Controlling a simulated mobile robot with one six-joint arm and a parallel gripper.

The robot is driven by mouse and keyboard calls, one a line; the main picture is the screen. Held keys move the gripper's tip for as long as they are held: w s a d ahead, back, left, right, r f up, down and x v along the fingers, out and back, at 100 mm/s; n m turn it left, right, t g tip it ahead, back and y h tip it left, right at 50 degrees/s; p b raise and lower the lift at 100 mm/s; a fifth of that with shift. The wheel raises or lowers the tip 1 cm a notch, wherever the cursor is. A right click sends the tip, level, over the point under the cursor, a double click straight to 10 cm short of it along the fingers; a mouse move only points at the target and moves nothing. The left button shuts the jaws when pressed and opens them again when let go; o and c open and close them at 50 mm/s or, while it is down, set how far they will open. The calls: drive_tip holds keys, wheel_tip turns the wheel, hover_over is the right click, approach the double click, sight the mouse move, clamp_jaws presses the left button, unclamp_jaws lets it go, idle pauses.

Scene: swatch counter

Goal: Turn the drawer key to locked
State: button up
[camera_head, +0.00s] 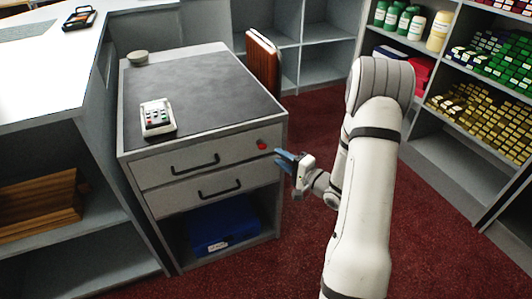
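The drawer key (262,144) is a small red piece at the right end of the top drawer (162,172) of a grey cabinet. Which way the key is turned is too small to tell. The top drawer looks shut and has a black handle. My gripper (279,158), with blue fingers, is just right of and slightly below the key, by the cabinet's front right edge. The fingers appear apart from the key, with nothing visible between them. A small gap seems to show between the fingertips.
A second drawer (205,194) and a blue bin (222,226) are below. A white counter (45,75) stands left. Stocked shelves (430,50) stand right. Red carpet lies between.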

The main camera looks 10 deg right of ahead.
drive_tip(key=x, duration=0.7)
drive_tip(key=shift+b, duration=0.45)
drive_tip(key=shift+r, duration=0.1)
drive_tip(key=shift+c, duration=0.2)
clamp_jaws()
